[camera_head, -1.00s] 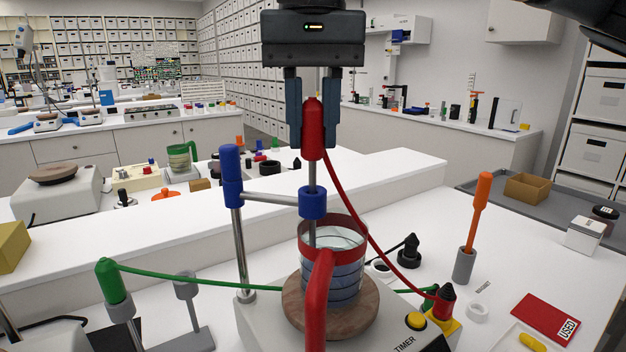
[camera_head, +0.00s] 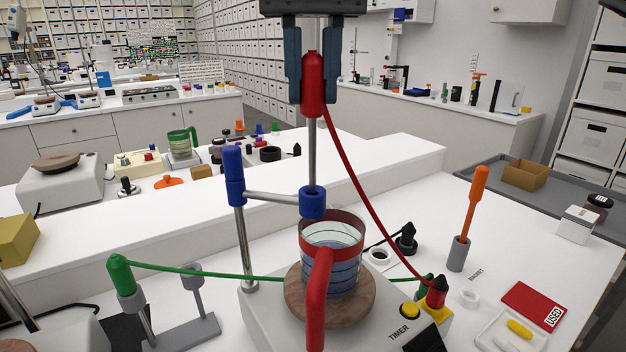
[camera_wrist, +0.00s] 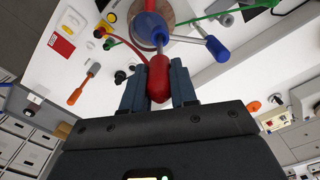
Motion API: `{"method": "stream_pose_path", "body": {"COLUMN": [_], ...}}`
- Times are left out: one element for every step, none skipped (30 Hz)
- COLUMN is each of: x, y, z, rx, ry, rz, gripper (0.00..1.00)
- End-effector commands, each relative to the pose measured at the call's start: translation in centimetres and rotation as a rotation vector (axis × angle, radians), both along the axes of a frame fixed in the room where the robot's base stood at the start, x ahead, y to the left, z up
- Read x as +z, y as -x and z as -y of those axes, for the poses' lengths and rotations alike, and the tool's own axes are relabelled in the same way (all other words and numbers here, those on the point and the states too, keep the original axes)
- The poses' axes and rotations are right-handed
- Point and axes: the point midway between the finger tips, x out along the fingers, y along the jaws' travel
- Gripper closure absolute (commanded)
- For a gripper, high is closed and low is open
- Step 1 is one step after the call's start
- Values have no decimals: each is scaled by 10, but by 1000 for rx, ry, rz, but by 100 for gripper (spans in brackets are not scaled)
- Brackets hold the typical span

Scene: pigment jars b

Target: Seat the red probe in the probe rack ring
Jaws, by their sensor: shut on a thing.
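My gripper (camera_head: 312,98) is shut on the red handle of the red probe (camera_head: 312,75), held upright. Its metal shaft points down at the blue clamp ring (camera_head: 312,204) above the beaker (camera_head: 345,262). No shaft shows below the ring; I cannot tell whether the tip is still inside it. A red cable runs from the handle to the hotplate's corner. The grey probe rack (camera_head: 190,332) stands at lower left, with an empty-looking grey ring (camera_head: 191,271) on a post. A green probe (camera_head: 120,275) leans there in a grey holder. The wrist view also shows the red probe (camera_wrist: 157,78).
The blue clamp stand (camera_head: 235,178) and its arm stand left of the shaft. The beaker, with a red handle, sits on the hotplate (camera_head: 262,310). A green cable (camera_head: 210,272) crosses toward the rack. An orange tool (camera_head: 474,205) stands upright at right. A raised white ledge lies behind.

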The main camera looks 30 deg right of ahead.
Motion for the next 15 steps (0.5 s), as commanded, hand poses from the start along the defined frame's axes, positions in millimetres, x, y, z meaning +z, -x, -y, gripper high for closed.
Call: {"method": "stream_pose_path", "body": {"x": [5,7,9,11,12,14,16,18,20,21,23,25,27,28,30], "y": [0,0,0,0,0,0,0,0,0,0,0,0,0,0,0], "z": [0,0,0,0,0,0,0,0,0,0,0,0,0,0,0], "rx": [0,0,0,0,0,0,0,0,0,0,0,0,0,0,0], "ry": [0,0,-1,-1,-1,-1,-1,-1,-1,-1,-1,-1,-1,-1,-1], "rz": [0,0,0,0,0,0,0,0,0,0,0,0,0,0,0], "gripper": [100,100,100,100,100,100,100,100,100,100,100,100,100,100,100]}}
